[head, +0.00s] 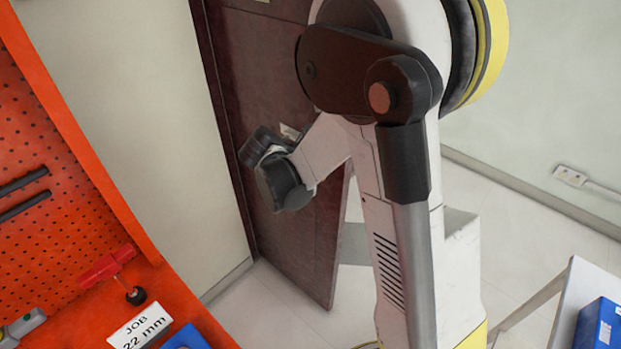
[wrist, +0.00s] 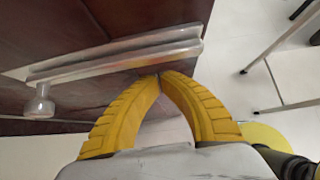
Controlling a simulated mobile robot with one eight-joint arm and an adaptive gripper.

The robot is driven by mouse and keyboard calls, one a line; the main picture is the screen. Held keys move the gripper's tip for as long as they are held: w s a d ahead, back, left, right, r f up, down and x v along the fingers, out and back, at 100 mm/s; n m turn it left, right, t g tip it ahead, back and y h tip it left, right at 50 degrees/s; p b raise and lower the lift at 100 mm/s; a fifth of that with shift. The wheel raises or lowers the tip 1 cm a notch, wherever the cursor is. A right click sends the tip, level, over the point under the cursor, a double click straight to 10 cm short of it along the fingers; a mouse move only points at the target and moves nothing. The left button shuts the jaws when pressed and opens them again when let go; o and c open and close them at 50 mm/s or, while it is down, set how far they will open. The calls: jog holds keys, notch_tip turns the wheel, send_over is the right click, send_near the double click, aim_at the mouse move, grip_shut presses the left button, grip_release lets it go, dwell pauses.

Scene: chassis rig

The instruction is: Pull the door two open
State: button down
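The dark reddish-brown door (head: 300,245) stands at an angle to the wall beside its frame (head: 222,95), with floor showing past its free edge. My arm covers much of its upper part. In the wrist view the door (wrist: 60,25) fills the upper left, with a pale bar handle (wrist: 120,57) across it on a round post. My gripper (wrist: 159,76) has its two yellow fingers curved together, with the tips meeting right by the handle's lower edge. The bar is not seen between the fingers; whether the tips touch it I cannot tell. The fingers are hidden in the head view.
An orange pegboard bench (head: 60,150) with tools and a job card (head: 140,325) stands at the left. A grey table (head: 575,285) with a blue box (head: 600,325) is at the lower right. Pale floor is clear around the door's foot.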

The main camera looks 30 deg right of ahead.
jog(key=shift+w+d, duration=0.1)
jog(key=shift+d, duration=0.15)
